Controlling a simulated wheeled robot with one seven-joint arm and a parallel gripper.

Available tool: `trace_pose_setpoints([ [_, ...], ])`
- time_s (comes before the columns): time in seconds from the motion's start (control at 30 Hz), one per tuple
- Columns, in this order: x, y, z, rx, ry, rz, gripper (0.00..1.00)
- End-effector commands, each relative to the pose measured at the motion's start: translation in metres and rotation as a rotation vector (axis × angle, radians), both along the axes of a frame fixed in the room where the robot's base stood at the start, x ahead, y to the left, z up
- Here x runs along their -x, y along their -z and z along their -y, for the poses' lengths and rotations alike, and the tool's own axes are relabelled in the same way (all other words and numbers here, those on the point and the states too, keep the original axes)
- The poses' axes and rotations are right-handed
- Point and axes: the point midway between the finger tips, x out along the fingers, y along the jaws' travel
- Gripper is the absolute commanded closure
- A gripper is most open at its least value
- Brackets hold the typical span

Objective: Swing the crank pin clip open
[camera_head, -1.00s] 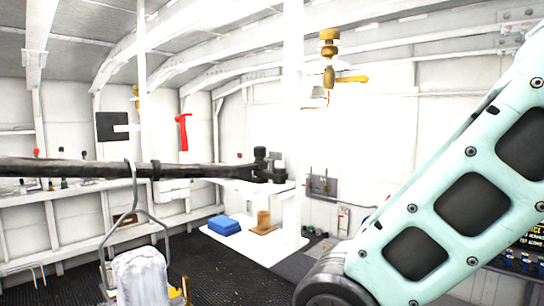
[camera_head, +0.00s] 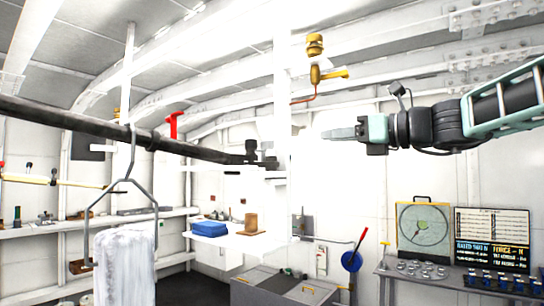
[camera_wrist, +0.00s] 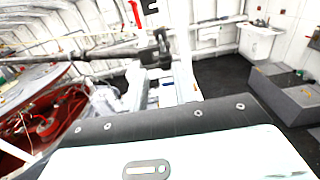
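A dark fitting (camera_head: 262,158), which looks like the crank pin clip, sits at the right end of a long dark bar (camera_head: 80,125), by the white post. Whether its clip is open or closed is too small to tell. The fitting also shows in the wrist view (camera_wrist: 158,48), near the top middle. My gripper (camera_head: 326,134) is right of the fitting and a little higher in the head view, apart from it and pointing left. Its fingers show edge-on as one pale shape, so their gap cannot be seen. I see nothing held in it.
A white post (camera_head: 283,80) stands behind the fitting. A brass valve with a yellow handle (camera_head: 318,73) is above. A shelf with a signboard (camera_head: 492,240) is at right.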

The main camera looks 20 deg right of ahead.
Motion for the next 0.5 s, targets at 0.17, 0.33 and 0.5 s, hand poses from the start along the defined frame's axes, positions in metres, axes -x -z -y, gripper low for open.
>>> trace_pose_setpoints([
  [0.17, -0.015, -0.004, -0.01, -0.008, 0.0, -0.003, 0.73],
  [0.33, -0.043, -0.004, -0.031, -0.004, -0.001, -0.006, 0.73],
  [0.5, -0.071, -0.004, -0.052, -0.003, -0.001, -0.005, 0.73],
])
